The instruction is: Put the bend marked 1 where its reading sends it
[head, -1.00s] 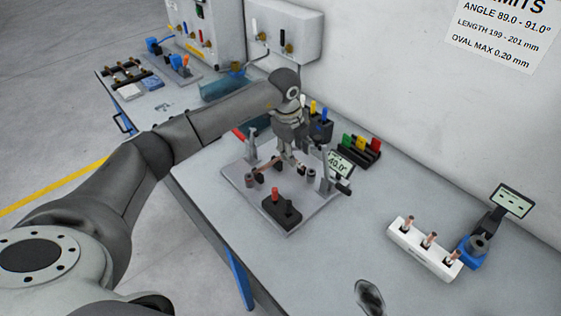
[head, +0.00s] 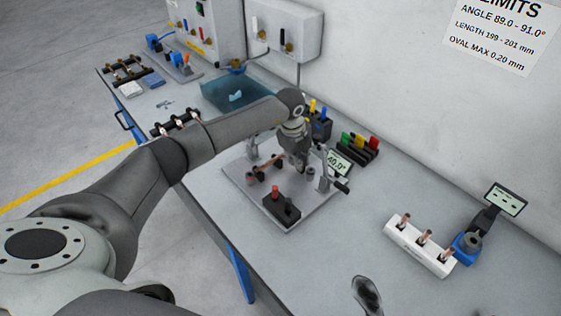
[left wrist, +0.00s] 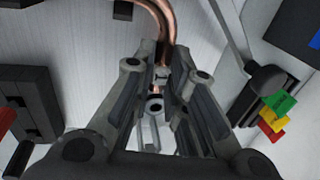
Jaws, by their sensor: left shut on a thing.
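My left gripper (head: 301,166) is at the gauge plate (head: 238,172), beside its display (head: 339,163). The display shows an angle ending in 0.0°; its first digit is too small to be sure of. A copper bend (head: 266,166) lies across the supports on the plate. In the left wrist view the curved copper tube (left wrist: 163,18) passes between the fingertips (left wrist: 164,60), which are shut on it. No mark 1 is legible. A dark rounded part (head: 367,295) at the bottom edge may belong to my right gripper; its fingers cannot be made out.
A red-and-black block (head: 282,207) sits on the plate's front. Red, yellow and green tabs (head: 359,145) stand behind. A white holder with copper pieces (head: 420,246) and a blue gauge (head: 468,247) are right. A dark rack (head: 176,124) and a blue translucent tray (head: 237,95) are left.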

